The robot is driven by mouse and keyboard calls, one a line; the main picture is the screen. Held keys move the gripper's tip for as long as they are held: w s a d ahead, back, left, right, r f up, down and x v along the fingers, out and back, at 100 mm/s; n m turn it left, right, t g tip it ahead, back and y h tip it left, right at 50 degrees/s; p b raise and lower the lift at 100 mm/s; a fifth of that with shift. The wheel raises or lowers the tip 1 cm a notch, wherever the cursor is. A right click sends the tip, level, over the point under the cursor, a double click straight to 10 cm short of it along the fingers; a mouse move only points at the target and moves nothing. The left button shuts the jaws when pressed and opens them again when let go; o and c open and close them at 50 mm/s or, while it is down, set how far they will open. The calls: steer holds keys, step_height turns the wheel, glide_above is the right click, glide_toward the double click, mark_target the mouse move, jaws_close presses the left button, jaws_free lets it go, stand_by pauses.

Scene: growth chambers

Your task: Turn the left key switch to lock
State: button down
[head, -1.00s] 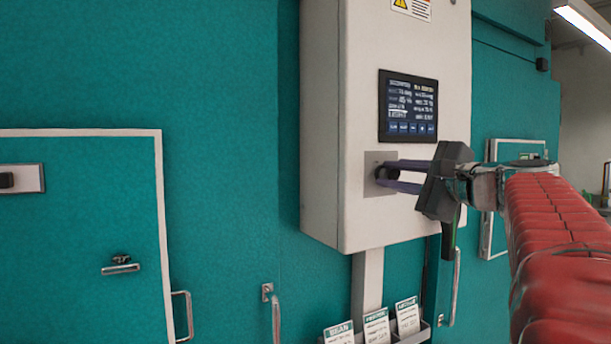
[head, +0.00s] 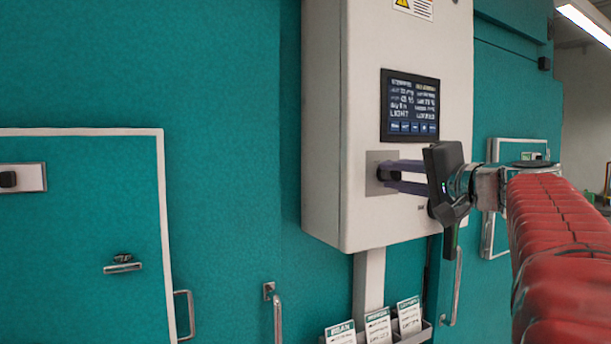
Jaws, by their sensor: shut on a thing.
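The key switch sits on a grey square plate (head: 374,183) on the front of a white control box, low and to the left, below the screen. My gripper (head: 382,176) comes in from the right with its long dark fingers reaching the plate. It is shut on the key switch at the plate. The key itself is mostly hidden between the fingertips, so its angle cannot be read.
The white control box (head: 325,120) carries a dark screen (head: 409,106) and a warning label (head: 413,8). Below it, a rack (head: 425,332) holds several cards. Teal chamber walls (head: 230,80) and a door (head: 80,230) with handles lie to the left; another framed door stands right.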

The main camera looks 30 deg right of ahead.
steer(key=shift+f+n, duration=0.35)
steer(key=shift+n, duration=0.75)
steer(key=c, duration=1.9)
jaws_free()
steer(key=shift+c, duration=0.2)
steer(key=o, duration=0.4)
steer(key=shift+r, duration=0.2)
steer(key=shift+s+d, duration=0.2)
steer(key=shift+s, duration=6.65)
steer(key=shift+f, duration=0.1)
